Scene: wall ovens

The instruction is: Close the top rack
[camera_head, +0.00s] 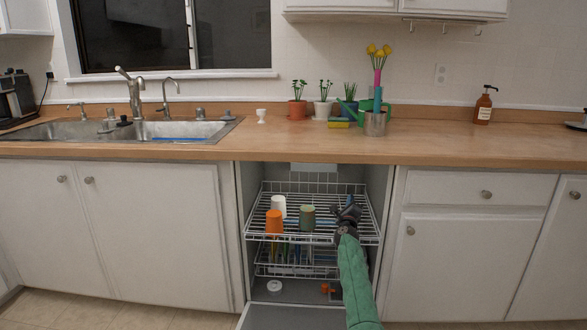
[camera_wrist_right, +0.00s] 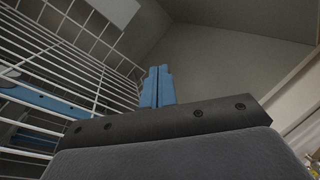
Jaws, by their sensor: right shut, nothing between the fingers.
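The top rack (camera_head: 262,234) is a white wire rack in the open dishwasher bay under the counter. It sticks out somewhat past the cabinet front. An orange cup (camera_head: 274,222), a white cup (camera_head: 279,205) and a green cup (camera_head: 307,218) stand in it. My right gripper (camera_head: 349,205) is at the right part of the top rack, shut and empty. In the right wrist view its blue fingers (camera_wrist_right: 157,88) are together, with the rack's white wires (camera_wrist_right: 75,62) to their left. Contact with the rack cannot be told. My left gripper is not in view.
The lower rack (camera_head: 262,268) sits below, inside the bay. The dishwasher door (camera_head: 290,317) is lowered at the bottom. The dishwasher's side wall (camera_wrist_right: 225,55) is close to the right gripper. White cabinets (camera_head: 135,230) flank the bay, and a wooden counter (camera_head: 450,145) runs above.

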